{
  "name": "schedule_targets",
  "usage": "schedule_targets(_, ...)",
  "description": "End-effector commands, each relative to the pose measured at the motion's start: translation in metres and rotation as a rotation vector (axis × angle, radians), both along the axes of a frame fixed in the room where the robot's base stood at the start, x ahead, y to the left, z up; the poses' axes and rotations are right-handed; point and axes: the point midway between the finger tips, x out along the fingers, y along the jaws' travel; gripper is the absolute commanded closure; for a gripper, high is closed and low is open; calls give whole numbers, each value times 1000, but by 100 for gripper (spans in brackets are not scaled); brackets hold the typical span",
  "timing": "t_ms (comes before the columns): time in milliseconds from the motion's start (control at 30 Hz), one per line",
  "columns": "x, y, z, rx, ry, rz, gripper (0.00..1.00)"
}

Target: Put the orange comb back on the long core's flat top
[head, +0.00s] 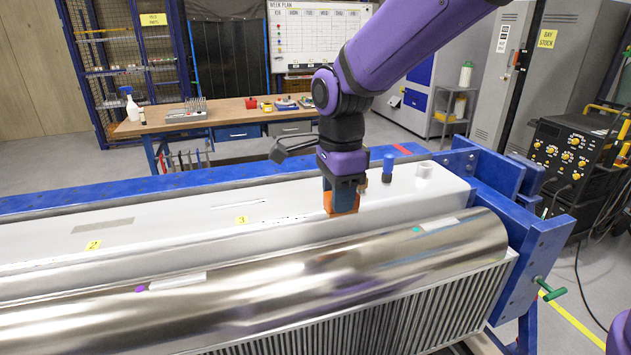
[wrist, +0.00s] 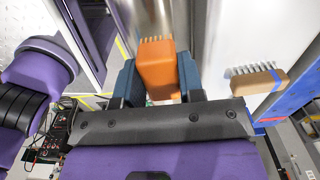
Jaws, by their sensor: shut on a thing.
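The orange comb (head: 338,207) is between the fingers of my gripper (head: 343,194), low over the white flat top (head: 290,212) of the long core. In the wrist view my gripper (wrist: 160,85) is shut on the comb (wrist: 158,68), a blue-grey finger on each side. I cannot tell whether the comb touches the flat top.
A shiny metal roll (head: 330,255) lies in front of the flat top. The wrist view shows a wooden brush (wrist: 258,82) at right.

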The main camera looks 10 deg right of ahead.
Motion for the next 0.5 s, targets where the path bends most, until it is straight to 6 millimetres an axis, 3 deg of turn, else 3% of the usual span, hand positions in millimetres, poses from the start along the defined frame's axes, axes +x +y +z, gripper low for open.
schedule_targets(500, 110, 18, -11, -3, -1, -2, 83)
